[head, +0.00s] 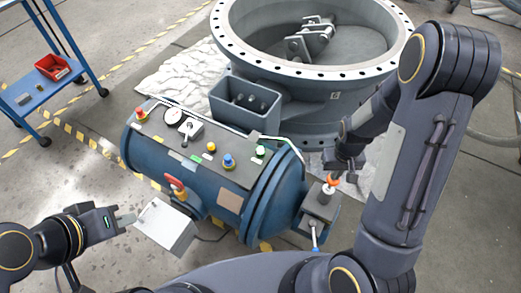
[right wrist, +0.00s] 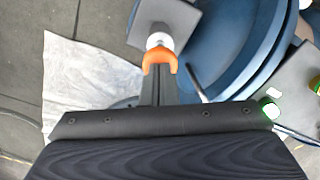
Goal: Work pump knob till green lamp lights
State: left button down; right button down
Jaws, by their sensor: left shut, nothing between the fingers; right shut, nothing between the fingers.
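An orange knob (head: 333,181) tops a small grey pump block (head: 318,207) at the right end of the blue tank (head: 220,175). In the right wrist view the orange knob (right wrist: 160,56) looks fork-shaped on a white stem. My right gripper (head: 336,177) is shut and empty at the orange knob; I cannot tell whether it touches. A green-rimmed, whitish lamp (head: 260,150) is on the tank's dark panel and shows in the right wrist view (right wrist: 269,109); I cannot tell whether it is lit. My left gripper (head: 131,218) is shut and empty beside a pale box (head: 165,228).
The panel (head: 200,140) carries a gauge, red, yellow and blue knobs. A large grey flanged valve (head: 310,70) stands behind the tank. A blue cart (head: 45,80) with a red bin stands at the left. Floor at the far left is clear.

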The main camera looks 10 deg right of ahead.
dwell(0.4)
notch_tip(320, 180, up, 8)
jog(key=p, duration=0.7)
jog(key=shift+r, duration=0.1)
dwell(0.3)
jog(key=s+a+r+t+y, duration=0.1)
jog(key=s+a+r+t, duration=0.1)
jog(key=r, duration=0.5)
jog(key=s+a+r+t+y, duration=0.1)
jog(key=s+a+r, duration=0.4)
jog(key=s+r, duration=0.2)
jog(key=s+a+r+t+y, duration=0.1)
jog(key=s+a+r+t, duration=0.1)
jog(key=r, duration=0.6)
jog(key=shift+s+a+t+y+p, duration=0.35)
jog(key=shift+s+a, duration=0.3)
jog(key=shift+s, duration=0.5)
